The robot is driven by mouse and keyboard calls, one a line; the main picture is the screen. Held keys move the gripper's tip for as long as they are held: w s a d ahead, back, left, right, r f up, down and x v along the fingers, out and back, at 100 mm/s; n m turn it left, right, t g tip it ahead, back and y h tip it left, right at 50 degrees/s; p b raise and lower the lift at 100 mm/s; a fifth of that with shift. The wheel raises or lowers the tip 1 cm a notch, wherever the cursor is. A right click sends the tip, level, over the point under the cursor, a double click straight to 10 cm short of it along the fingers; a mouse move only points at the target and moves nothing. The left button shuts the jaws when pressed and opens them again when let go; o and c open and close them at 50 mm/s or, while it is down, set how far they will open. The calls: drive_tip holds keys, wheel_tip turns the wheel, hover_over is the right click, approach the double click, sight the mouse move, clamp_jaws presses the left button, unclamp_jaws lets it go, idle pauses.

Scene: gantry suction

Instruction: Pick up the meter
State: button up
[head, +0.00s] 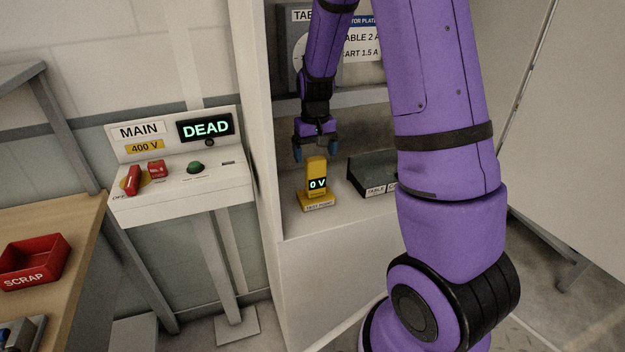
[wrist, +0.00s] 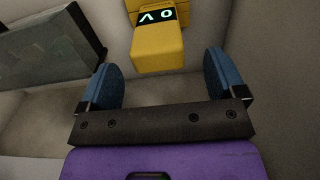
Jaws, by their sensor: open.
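The meter (head: 317,178) is a yellow upright block with a small dark display reading "0 V". It stands on a yellow base labelled "TEST POINT" on a shelf in the cabinet. My gripper (head: 315,153) is just above and behind the meter in the head view, pointing down. In the wrist view the meter (wrist: 158,45) is beyond the blue fingertips and lies roughly between their lines. My gripper (wrist: 165,78) is open with nothing between its fingers.
A dark box (head: 372,178) labelled "TABLE" stands right of the meter, partly hidden by my arm. A control panel (head: 180,180) reading "MAIN 400 V" and "DEAD" is left of the cabinet. A red scrap bin (head: 35,262) sits on a wooden bench. The cabinet's left wall is close to the meter.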

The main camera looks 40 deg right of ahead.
sight(316, 159)
wheel_tip(316, 159, down, 5)
drive_tip(key=shift+d, duration=0.1)
idle(0.3)
drive_tip(key=c, duration=1.2)
drive_tip(key=shift+r, duration=0.15)
